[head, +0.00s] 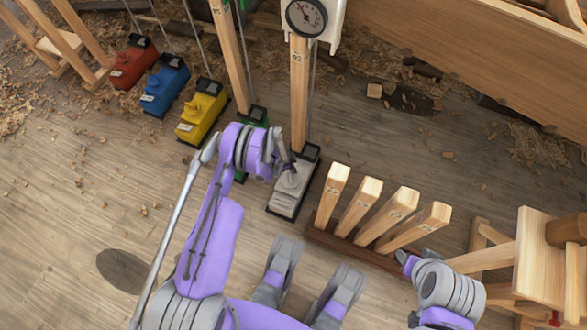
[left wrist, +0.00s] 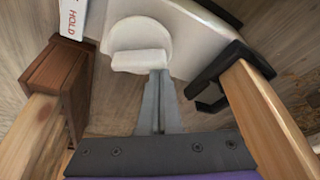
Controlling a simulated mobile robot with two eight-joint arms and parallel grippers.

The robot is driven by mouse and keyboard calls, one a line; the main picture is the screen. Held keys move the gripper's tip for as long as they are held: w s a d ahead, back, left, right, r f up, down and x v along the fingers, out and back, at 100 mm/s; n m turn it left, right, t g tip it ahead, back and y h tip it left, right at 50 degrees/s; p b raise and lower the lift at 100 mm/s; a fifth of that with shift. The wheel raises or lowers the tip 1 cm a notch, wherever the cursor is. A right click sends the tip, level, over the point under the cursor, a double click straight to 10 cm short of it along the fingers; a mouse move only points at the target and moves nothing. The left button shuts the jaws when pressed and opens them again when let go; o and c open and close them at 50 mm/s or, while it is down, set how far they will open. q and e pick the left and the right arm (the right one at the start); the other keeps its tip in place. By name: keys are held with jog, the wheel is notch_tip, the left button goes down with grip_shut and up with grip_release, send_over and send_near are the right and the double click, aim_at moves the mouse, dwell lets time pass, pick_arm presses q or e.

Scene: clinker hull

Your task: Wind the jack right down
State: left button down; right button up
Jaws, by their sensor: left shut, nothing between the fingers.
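A pale grey jack (head: 287,200) stands on the floor with a dark base, beside a wooden post (head: 299,95). My left gripper (head: 285,163) is over its upper part and hides some of it. In the left wrist view the jack's white body (left wrist: 195,35) shows with a round white knob (left wrist: 140,42) with a raised bar across it. The left fingers (left wrist: 158,75) are shut and empty, their tips right at the bar's lower edge. I cannot tell whether they touch. My right gripper (head: 407,262) is by the wooden rack, its fingers not clear.
Red (head: 134,62), blue (head: 165,86) and yellow (head: 203,110) jacks stand in a row to the left, with a green one (head: 254,116) beside the grey. A dial gauge (head: 306,17) is above. A rack of wooden pegs (head: 352,246) is right. Shavings litter the floor.

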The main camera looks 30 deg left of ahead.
pick_arm(q)
jog(key=shift+a+n+t+y, duration=0.15)
jog(key=shift+n, duration=0.5)
jog(key=shift+a+n+t+y, duration=0.15)
jog(key=shift+n, duration=0.5)
jog(key=shift+s, duration=0.1)
jog(key=shift+s+a+n+t+y, duration=0.1)
jog(key=shift+a+n+t+y, duration=0.15)
jog(key=shift+n, duration=0.75)
jog(key=shift+s+a+n+t+y, duration=0.15)
jog(key=shift+n+y, duration=0.2)
jog(key=shift+n, duration=0.65)
jog(key=shift+a, duration=0.1)
jog(key=shift+s+a, duration=0.25)
jog(key=shift+s, duration=0.1)
jog(key=shift+w, duration=0.1)
